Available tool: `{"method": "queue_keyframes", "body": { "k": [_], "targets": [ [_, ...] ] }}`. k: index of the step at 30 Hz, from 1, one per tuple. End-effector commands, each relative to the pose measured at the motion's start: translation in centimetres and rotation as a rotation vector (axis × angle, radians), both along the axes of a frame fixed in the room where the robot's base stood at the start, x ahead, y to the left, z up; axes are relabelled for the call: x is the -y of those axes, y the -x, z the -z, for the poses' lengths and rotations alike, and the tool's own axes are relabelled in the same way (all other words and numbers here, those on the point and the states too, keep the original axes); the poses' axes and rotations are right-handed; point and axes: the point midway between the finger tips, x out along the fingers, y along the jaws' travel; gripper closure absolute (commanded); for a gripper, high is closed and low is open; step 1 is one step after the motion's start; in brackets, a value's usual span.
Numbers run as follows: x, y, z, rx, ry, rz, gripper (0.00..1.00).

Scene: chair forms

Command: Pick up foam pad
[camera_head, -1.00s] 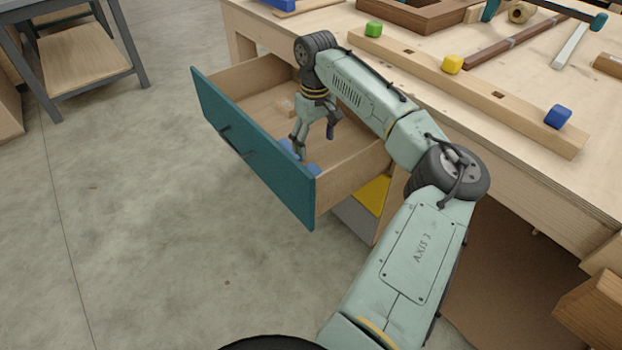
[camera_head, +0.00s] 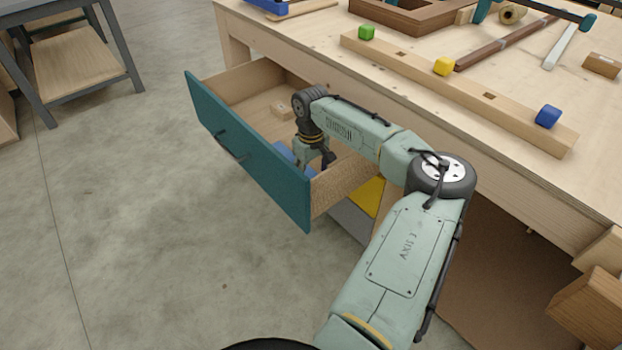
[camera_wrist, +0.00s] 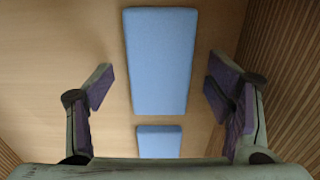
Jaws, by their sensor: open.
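A long blue foam pad (camera_wrist: 160,60) lies flat on the drawer floor in the wrist view. A second, smaller-looking blue piece (camera_wrist: 159,142) lies just below it there, partly cut off by my gripper's body. In the head view a blue pad (camera_head: 284,150) shows in the open drawer, partly hidden by the drawer front and my gripper. My gripper (camera_head: 318,170) is down inside the drawer, near its right end. In the wrist view my gripper (camera_wrist: 160,90) is open, with one finger on each side of the long pad and nothing between them touching it.
The teal drawer front (camera_head: 250,155) and the drawer's right wall (camera_head: 345,182) stand close around my gripper. The workbench top (camera_head: 440,130) above holds a beam with coloured cubes and tools.

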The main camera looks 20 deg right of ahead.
Motion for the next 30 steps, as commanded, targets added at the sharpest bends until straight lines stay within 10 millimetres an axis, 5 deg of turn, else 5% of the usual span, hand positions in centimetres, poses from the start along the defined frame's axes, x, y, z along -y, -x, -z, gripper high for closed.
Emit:
{"method": "queue_keyframes", "body": {
  "k": [7, 23, 30],
  "targets": [
    [0.01, 0.01, 0.26, 0.0, 0.0, 0.0, 0.27],
    [0.01, 0.01, 0.23, 0.0, 0.0, 0.0, 0.61],
    [0.01, 0.0, 0.11, 0.0, 0.0, 0.0, 0.62]
  ]
}}
